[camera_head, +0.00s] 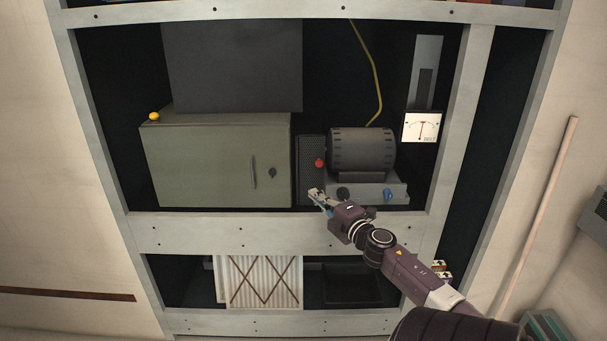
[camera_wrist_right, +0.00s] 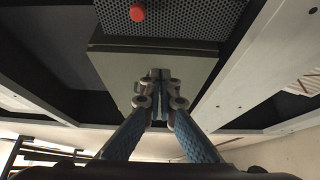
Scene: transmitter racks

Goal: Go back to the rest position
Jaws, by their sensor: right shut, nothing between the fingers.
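My right gripper (camera_head: 316,196) is shut and empty in the head view, in front of the rack's middle shelf, just below a perforated dark panel with a red button (camera_head: 319,162). In the right wrist view its fingers (camera_wrist_right: 159,80) are together, with a grey-green box face (camera_wrist_right: 195,75) behind them and the red button (camera_wrist_right: 138,13) above. I cannot tell the exact gap between the gripper and the shelf edge. My left gripper does not show in either view.
The rack frame (camera_head: 280,235) surrounds a green cabinet (camera_head: 215,165) with a yellow button (camera_head: 154,116), a motor (camera_head: 362,150) and a dial meter (camera_head: 421,127). A pleated filter (camera_head: 258,281) stands on the lower shelf. A wooden pole (camera_head: 540,210) leans at the right.

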